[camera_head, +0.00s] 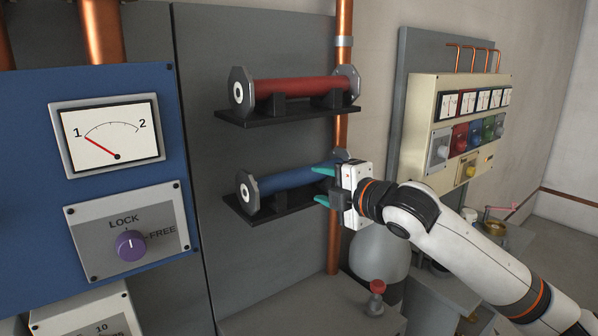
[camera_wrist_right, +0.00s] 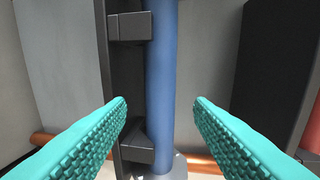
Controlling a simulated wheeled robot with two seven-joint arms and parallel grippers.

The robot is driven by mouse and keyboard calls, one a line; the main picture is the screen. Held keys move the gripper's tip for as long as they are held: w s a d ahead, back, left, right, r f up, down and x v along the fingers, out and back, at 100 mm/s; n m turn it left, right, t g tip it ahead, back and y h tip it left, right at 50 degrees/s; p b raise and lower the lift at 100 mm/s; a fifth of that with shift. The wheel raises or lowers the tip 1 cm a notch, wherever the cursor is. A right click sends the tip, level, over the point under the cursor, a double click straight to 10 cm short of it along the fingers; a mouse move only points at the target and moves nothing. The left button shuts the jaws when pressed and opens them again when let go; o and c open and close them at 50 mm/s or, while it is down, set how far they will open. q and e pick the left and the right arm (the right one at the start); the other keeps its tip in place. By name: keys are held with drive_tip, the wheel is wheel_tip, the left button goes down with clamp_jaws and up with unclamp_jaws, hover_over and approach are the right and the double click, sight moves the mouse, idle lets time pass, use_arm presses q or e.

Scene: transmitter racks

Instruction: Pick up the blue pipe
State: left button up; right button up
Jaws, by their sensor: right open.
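The blue pipe (camera_head: 287,181) lies on the lower dark wall shelf (camera_head: 284,203), with grey flanged ends. My right gripper (camera_head: 322,186) is at the pipe's right part in the head view, and its arm hides part of that end. In the right wrist view the blue pipe (camera_wrist_right: 171,80) runs upright between the two teal fingers (camera_wrist_right: 160,108), which are open and apart from it. Dark brackets (camera_wrist_right: 130,27) of the shelf show beside the pipe. My left gripper is not in view.
A red pipe (camera_head: 299,87) rests on a shelf (camera_head: 288,115) above. A copper pipe (camera_head: 338,130) runs vertically behind the right ends of the shelves. A blue panel (camera_head: 35,200) with gauge and purple knob stands left. A cream control box (camera_head: 422,125) hangs right.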

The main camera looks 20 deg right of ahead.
sight(302, 179)
drive_tip(key=shift+x, duration=0.95)
drive_tip(key=p+x, duration=0.3)
drive_tip(key=x, duration=0.1)
drive_tip(key=shift+w+a, duration=0.25)
drive_tip(key=shift+w, duration=0.1)
drive_tip(key=shift+w+a+f, duration=0.15)
drive_tip(key=shift+w, duration=0.05)
drive_tip(key=shift+s, duration=0.1)
drive_tip(key=shift+c, duration=0.9)
clamp_jaws()
drive_tip(key=shift+r, duration=0.25)
drive_tip(key=shift+f, duration=0.1)
